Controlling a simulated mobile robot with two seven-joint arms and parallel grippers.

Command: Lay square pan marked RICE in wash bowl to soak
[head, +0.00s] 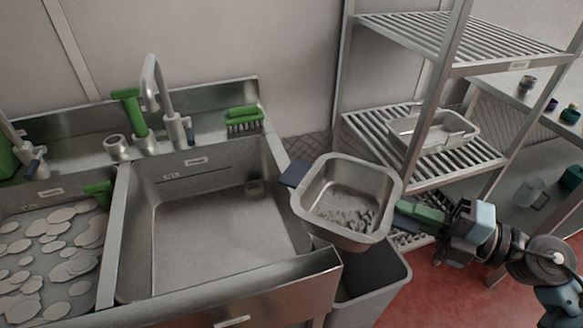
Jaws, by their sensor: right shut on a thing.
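A square metal pan (324,192) with grey residue on its bottom is held up at the right edge of the sink, above a grey bin. It is tilted, its open top facing me, and I can read no RICE mark on it. The sink has a left bowl (103,262) holding water with pale suds patches, and a right bowl (207,238) that looks empty. The small signs on the bowls are too small to read. My left gripper is not in view.
A tap (152,85), a green-handled tool (131,113) and a green brush (244,118) stand along the sink's back ledge. The grey bin (373,290) stands right of the sink. A wire rack (455,170) with a metal tray (433,135) stands behind the pan.

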